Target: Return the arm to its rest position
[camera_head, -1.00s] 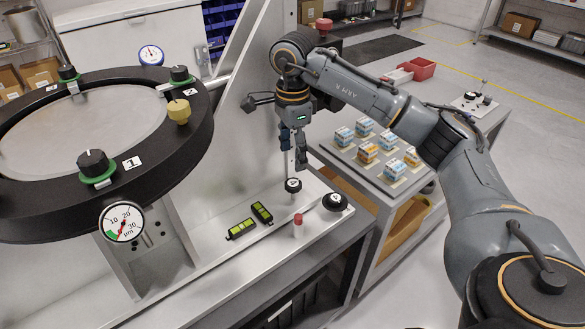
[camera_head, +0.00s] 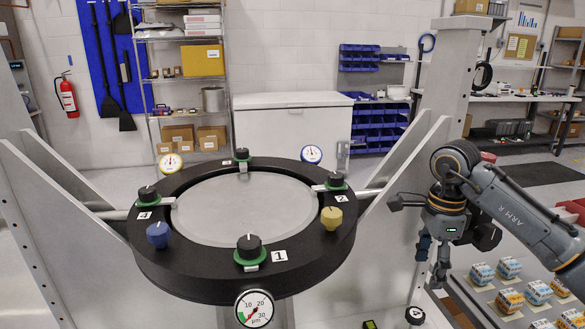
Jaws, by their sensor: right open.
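My right arm (camera_head: 520,215) comes in from the right, raised and bent at the wrist. Its gripper (camera_head: 431,268) points down with its fingers apart and nothing between them. It hangs right of the black mirror ring (camera_head: 170,262), above and slightly right of a black knob (camera_head: 415,314) at the bottom edge. The gripper looks clear of that knob. The ring surrounds a round grey mirror plate (camera_head: 245,208) and carries black knobs on green bases, including one by label 1 (camera_head: 249,246). My left gripper is out of view.
A slanted grey frame plate (camera_head: 400,170) stands between ring and gripper. Small blue, white and orange boxes (camera_head: 510,299) lie on the bench below my arm. Dial gauges surround the ring, one at its front (camera_head: 254,308). A white chest (camera_head: 290,122) stands behind.

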